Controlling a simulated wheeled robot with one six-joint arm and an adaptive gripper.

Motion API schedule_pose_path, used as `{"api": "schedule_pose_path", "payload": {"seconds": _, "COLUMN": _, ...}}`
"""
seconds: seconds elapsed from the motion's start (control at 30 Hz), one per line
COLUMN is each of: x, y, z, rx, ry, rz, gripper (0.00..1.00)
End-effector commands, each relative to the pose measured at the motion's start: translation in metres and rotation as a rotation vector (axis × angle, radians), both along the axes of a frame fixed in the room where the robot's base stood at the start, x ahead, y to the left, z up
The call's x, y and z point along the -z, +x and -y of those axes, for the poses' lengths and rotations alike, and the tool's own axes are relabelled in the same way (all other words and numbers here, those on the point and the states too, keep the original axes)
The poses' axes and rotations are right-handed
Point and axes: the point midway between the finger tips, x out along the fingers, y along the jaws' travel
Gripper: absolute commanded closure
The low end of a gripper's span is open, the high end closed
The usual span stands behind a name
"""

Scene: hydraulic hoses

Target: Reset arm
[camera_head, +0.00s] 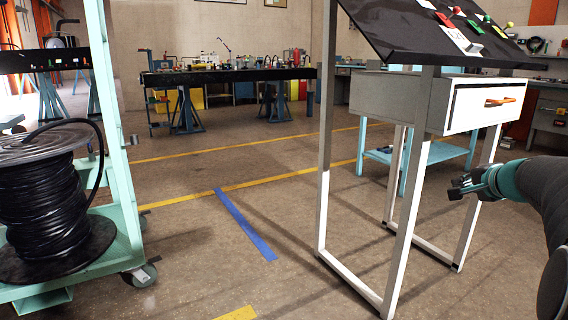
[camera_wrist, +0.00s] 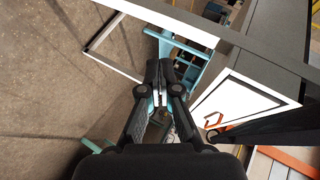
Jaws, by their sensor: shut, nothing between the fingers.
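My gripper (camera_head: 458,187) is at the right of the head view, on the end of my arm, which comes in from the right edge. It is shut and empty, in front of the legs of a white stand with a drawer (camera_head: 486,104). In the wrist view the two black fingers of my gripper (camera_wrist: 160,98) meet at their tips. The stand's drawer front (camera_wrist: 245,103) lies to the right of them there, apart from the fingers.
The stand's tilted black panel (camera_head: 440,30) carries small coloured parts. A teal cart (camera_head: 125,215) with a black hose reel (camera_head: 45,200) stands at left. A long black workbench (camera_head: 230,75) is at the back. The floor between cart and stand is clear, with a blue tape strip (camera_head: 245,224).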

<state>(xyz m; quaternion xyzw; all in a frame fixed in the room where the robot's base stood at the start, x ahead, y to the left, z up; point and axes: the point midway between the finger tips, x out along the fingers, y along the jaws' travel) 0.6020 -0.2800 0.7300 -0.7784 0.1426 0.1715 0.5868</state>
Motion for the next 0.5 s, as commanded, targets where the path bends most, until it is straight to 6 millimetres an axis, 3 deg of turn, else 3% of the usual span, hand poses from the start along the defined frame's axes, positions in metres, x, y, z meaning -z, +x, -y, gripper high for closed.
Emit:
{"api": "schedule_pose_path", "payload": {"seconds": 0.03, "x": 0.010, "y": -0.014, "z": -0.026, "rx": -0.061, "ry": -0.038, "rz": -0.069, "gripper": 1.00}}
{"api": "schedule_pose_path", "payload": {"seconds": 0.1, "x": 0.028, "y": -0.036, "z": -0.060, "rx": -0.149, "ry": -0.097, "rz": -0.167, "gripper": 1.00}}
{"api": "schedule_pose_path", "payload": {"seconds": 0.3, "x": 0.069, "y": -0.120, "z": -0.148, "rx": -0.409, "ry": -0.297, "rz": -0.434, "gripper": 1.00}}
{"api": "schedule_pose_path", "payload": {"seconds": 0.5, "x": 0.090, "y": -0.214, "z": -0.205, "rx": -0.642, "ry": -0.543, "rz": -0.635, "gripper": 1.00}}
